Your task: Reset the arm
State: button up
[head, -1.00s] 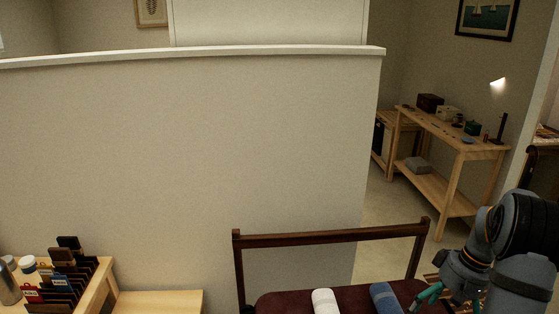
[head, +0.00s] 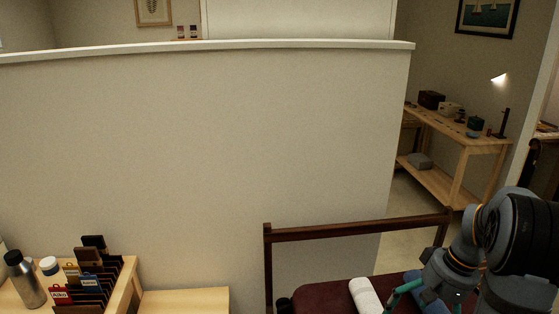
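My arm shows at the lower right of the head view, folded low in front of the dark red cushioned surface. My gripper (head: 391,300) has teal fingers; one finger reaches down beside a rolled white towel (head: 365,296), and the other shows at the arm's right side. The fingertips lie at or below the picture's bottom edge, so I cannot tell how far apart they are or whether they hold anything. A blue rolled towel (head: 428,291) lies partly behind the arm.
A dark wooden rail (head: 350,229) stands behind the dark red cushion (head: 318,295). A low partition wall (head: 200,160) fills the middle. At lower left are a wooden organiser (head: 122,285) with cards, and a metal bottle (head: 26,281). A wooden workbench (head: 455,135) stands at the far right.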

jog(key=a+f+b, duration=0.2)
jog(key=a+b, duration=0.1)
jog(key=a, duration=0.2)
jog(key=s+a+f+n+b, duration=0.1)
jog(key=a+f+b, duration=0.2)
jog(key=a+b, duration=0.1)
jog(key=a+f+n+b, duration=0.1)
jog(key=a+f+b, duration=0.1)
jog(key=a, duration=0.3)
jog(key=shift+s+a+f+g+b, duration=0.25)
jog(key=shift+a+g+b, duration=0.1)
jog(key=shift+b, duration=0.5)
jog(key=shift+a+f+n, duration=0.1)
jog(key=shift+a+n, duration=0.2)
jog(key=shift+a, duration=0.2)
